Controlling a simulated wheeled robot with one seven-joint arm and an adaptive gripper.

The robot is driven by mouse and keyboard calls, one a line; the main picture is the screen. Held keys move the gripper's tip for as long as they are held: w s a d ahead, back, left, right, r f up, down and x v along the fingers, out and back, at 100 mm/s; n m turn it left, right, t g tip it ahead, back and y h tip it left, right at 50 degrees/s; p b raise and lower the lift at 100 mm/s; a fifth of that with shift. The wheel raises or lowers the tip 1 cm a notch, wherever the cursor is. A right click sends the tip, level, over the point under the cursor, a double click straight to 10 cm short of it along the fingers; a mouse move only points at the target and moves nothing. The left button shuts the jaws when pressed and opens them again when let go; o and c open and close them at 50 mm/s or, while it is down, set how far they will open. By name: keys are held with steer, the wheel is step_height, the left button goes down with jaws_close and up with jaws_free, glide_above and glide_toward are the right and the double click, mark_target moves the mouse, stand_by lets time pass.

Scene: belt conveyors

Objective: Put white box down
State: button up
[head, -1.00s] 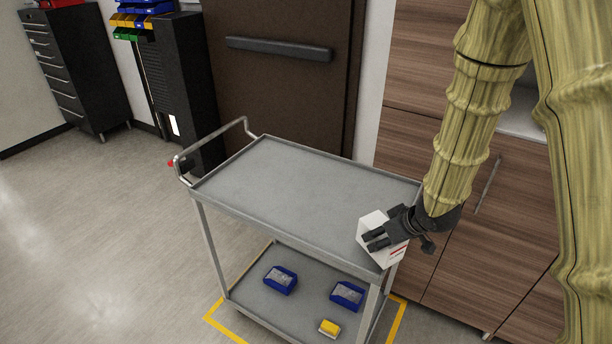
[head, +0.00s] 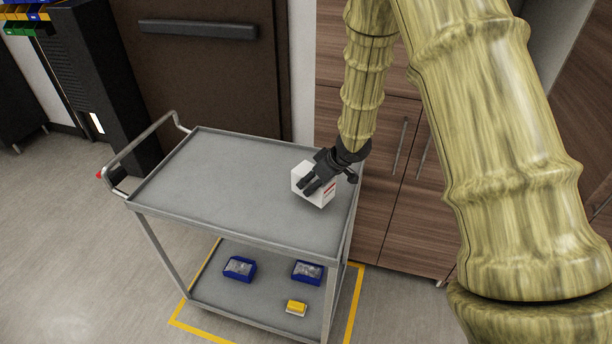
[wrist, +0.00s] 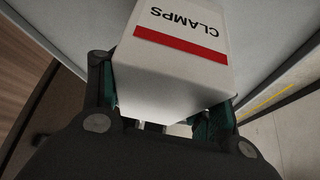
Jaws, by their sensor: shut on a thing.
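The white box (head: 327,191) has a red stripe, and its "CLAMPS" lettering shows in the wrist view (wrist: 180,62). My gripper (head: 311,184) is shut on it, with one finger on each side in the wrist view (wrist: 160,105). In the head view the box is over the right end of the grey cart's top shelf (head: 225,190). I cannot tell whether its underside touches the shelf. The fingers hide part of the box.
The cart's lower shelf (head: 255,295) holds two blue bins (head: 239,268) and a small yellow item (head: 296,308). The rest of the top shelf is clear. Wooden cabinets (head: 400,190) stand close behind on the right. The cart's handle (head: 140,145) is at its left end.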

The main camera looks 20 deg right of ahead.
steer(key=w, duration=0.2)
steer(key=w+p, duration=0.1)
steer(key=shift+w+a+f, duration=0.2)
steer(key=shift+w+a, duration=0.15)
steer(key=shift+w+r, duration=0.1)
steer(key=shift+w, duration=0.2)
steer(key=shift+w+a+f+p, duration=0.15)
steer(key=shift+f+p, duration=0.55)
steer(key=shift+f, duration=1.15)
steer(key=o, duration=1.7)
steer(key=shift+f, duration=0.1)
steer(key=shift+b+v, duration=0.75)
steer(key=shift+v, duration=5.3)
